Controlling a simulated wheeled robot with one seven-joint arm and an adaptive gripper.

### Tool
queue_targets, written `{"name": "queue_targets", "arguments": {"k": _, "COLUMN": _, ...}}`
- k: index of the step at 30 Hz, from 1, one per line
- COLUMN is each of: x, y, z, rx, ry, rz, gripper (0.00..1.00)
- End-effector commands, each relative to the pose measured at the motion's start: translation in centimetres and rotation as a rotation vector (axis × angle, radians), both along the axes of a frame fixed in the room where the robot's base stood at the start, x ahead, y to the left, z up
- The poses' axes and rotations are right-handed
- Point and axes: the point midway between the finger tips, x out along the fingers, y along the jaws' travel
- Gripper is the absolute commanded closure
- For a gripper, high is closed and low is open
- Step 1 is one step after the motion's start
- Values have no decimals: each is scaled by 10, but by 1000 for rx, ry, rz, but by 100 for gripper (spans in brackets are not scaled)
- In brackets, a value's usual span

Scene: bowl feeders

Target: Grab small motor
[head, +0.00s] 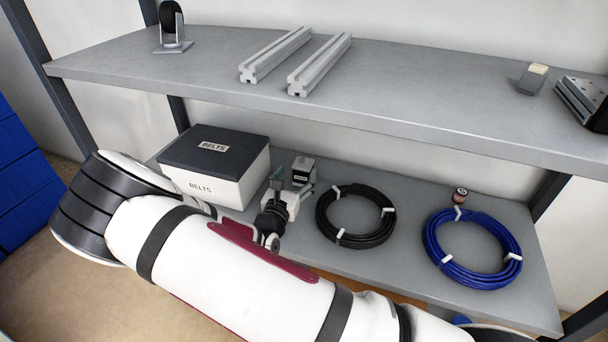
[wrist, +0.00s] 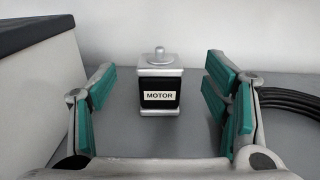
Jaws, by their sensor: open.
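The small motor (wrist: 160,82) stands upright on the lower shelf, with silver ends, a black middle and a white label reading MOTOR. In the head view the motor (head: 302,171) stands between the belts box and the black cable coil. My gripper (wrist: 162,98) is open, with teal finger pads on either side of the motor in the wrist view. The motor shows between the fingers with a gap on both sides, and nothing is held. In the head view my gripper (head: 292,187) is just in front of the motor and partly hidden by my wrist.
The belts box (head: 216,159) is left of the motor. A black cable coil (head: 322,222) and a blue cable coil (head: 433,262) lie to the right, with a small dark cylinder (head: 460,195) behind. The upper shelf (head: 420,85) overhangs the back and holds metal profiles (head: 318,66).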

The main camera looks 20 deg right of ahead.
Motion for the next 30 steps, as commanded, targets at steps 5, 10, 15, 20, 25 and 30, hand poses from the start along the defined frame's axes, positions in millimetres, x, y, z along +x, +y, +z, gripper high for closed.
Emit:
{"name": "queue_targets", "arguments": {"k": 5, "x": 0, "y": 0, "z": -34, "rx": -2, "ry": 1, "rz": 1, "gripper": 30}}
{"name": "queue_targets", "arguments": {"k": 10, "x": 10, "y": -6, "z": -34, "rx": 1, "ry": -2, "rz": -1, "gripper": 30}}
{"name": "queue_targets", "arguments": {"k": 15, "x": 16, "y": -10, "z": -34, "rx": 0, "ry": -1, "rz": -2, "gripper": 30}}
{"name": "queue_targets", "arguments": {"k": 20, "x": 33, "y": -21, "z": -35, "rx": 1, "ry": -3, "rz": -2, "gripper": 30}}
{"name": "queue_targets", "arguments": {"k": 25, "x": 56, "y": -36, "z": -35, "rx": 1, "ry": -3, "rz": -2, "gripper": 30}}
{"name": "queue_targets", "arguments": {"k": 30, "x": 64, "y": -40, "z": -33, "rx": 0, "ry": -1, "rz": 0, "gripper": 30}}
